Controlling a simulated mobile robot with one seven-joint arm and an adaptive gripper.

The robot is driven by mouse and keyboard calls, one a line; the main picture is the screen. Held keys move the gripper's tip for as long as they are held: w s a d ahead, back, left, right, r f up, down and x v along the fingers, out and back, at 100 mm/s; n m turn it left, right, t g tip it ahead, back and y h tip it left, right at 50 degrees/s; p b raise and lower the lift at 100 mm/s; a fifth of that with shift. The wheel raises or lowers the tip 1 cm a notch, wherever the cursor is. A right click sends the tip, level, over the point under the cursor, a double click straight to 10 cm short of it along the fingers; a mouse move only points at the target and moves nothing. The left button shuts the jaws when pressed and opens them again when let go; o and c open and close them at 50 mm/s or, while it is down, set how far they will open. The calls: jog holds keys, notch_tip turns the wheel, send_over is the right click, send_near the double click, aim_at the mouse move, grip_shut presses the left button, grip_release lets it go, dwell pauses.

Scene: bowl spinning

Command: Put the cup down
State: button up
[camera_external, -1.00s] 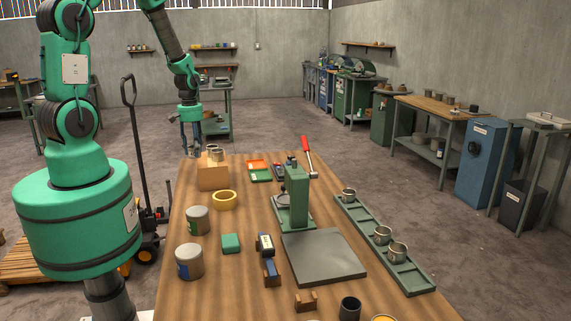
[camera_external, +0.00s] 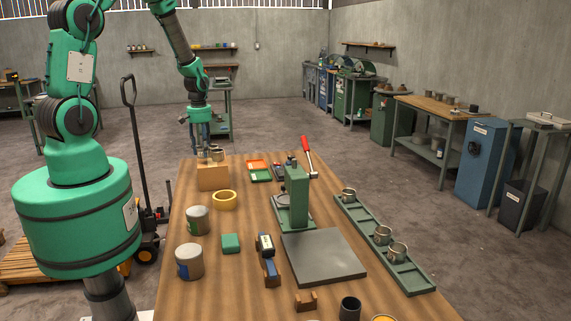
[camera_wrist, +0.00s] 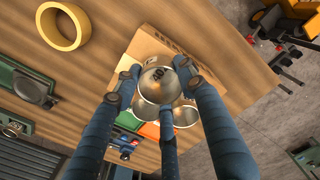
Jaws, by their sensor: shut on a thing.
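My gripper (camera_wrist: 156,78) has blue fingers closed around a metal cup (camera_wrist: 157,90), whose open mouth faces the wrist camera. In the external view my gripper (camera_external: 204,152) is at the top of a cardboard-brown box (camera_external: 213,178) at the table's far left. Two other metal cups show beside and partly behind the held one in the wrist view, one (camera_wrist: 186,116) at its lower right. In the external view a cup (camera_external: 218,152) stands on the box beside the fingers. Whether the held cup's base touches the box top is hidden.
A yellow tape ring (camera_external: 225,200) lies in front of the box. Orange and green trays (camera_external: 258,170) lie to its right. A green press (camera_external: 296,195) and a long green rack (camera_external: 385,240) with several cups stand farther right. The table's left edge is close to the box.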

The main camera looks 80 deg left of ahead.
jog(key=shift+f, duration=1.2)
jog(key=shift+f, duration=0.2)
jog(key=o, duration=0.8)
jog(key=shift+r, duration=0.2)
jog(key=shift+r, duration=6)
jog(key=shift+r, duration=0.1)
